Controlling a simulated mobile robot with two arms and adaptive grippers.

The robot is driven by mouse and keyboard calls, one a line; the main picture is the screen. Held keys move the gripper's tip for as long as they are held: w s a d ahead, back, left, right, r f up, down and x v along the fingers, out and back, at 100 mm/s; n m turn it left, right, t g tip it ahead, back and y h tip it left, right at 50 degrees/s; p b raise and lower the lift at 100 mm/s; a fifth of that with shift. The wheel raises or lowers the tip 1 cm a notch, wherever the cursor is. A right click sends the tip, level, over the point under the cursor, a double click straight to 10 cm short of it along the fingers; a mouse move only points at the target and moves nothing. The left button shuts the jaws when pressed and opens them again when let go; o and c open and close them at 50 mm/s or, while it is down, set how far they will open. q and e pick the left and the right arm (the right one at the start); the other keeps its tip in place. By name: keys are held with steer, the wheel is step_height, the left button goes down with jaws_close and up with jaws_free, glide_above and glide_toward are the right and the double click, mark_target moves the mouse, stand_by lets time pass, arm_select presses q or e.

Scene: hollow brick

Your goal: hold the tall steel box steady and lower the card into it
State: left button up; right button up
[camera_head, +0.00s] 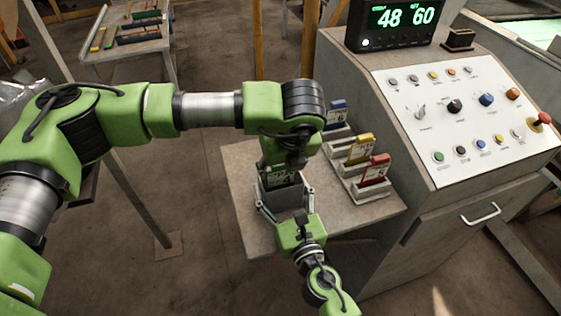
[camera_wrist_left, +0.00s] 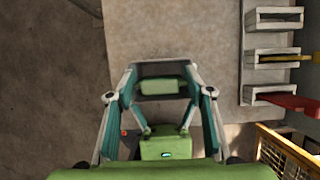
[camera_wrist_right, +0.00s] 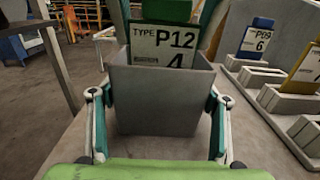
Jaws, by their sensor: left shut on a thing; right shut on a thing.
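The tall grey steel box (camera_wrist_right: 165,100) stands on the table, open at the top; it also shows in the head view (camera_head: 285,202). The card (camera_wrist_right: 165,45), green with a white label reading TYPE P12 4, is upright over the opening. Its lower end is hidden behind the box's front wall, so its bottom edge lies below the rim. My left gripper (camera_head: 283,170) is shut on the card from above. My right gripper (camera_head: 287,205) reaches from the front and is shut on the box, one finger on each side.
To the right, racks hold a blue card (camera_head: 338,112), a yellow card (camera_head: 361,148) and a red card (camera_head: 376,168). A control console (camera_head: 465,110) with a display (camera_head: 392,20) stands beyond them. The table's front left corner (camera_head: 255,245) is bare.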

arm_select(q)
steer(key=o, duration=1.1)
steer(key=shift+o, duration=0.2)
arm_select(e)
steer(key=o, duration=1.5)
arm_select(q)
step_height(320, 180, up, 12)
